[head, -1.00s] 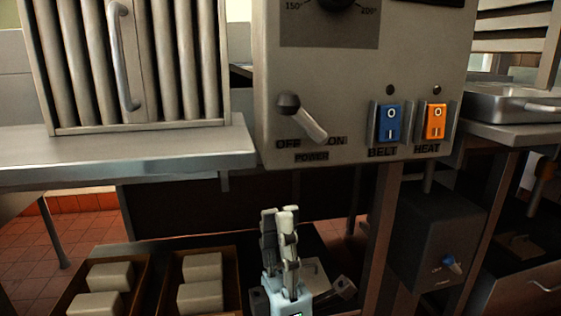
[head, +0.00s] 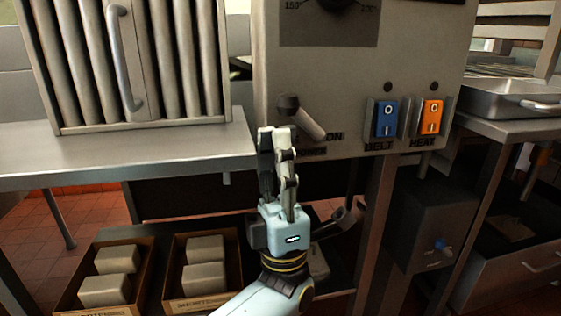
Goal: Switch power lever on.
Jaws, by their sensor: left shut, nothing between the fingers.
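The power lever (head: 308,124) is on the lower left of the grey control panel (head: 345,72) in the head view. My left gripper (head: 275,132) points up, shut and empty, just below and left of the lever. Its fingertips cover the OFF label and part of the POWER label; the ON label shows. I cannot tell whether the fingertips touch the panel. My right gripper is not in view.
A blue BELT switch (head: 386,119) and an orange HEAT switch (head: 431,117) sit right of the lever. A metal shelf (head: 190,152) is to the left. Boxes with pale blocks (head: 105,288) stand below. A metal tray (head: 510,100) is at the right.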

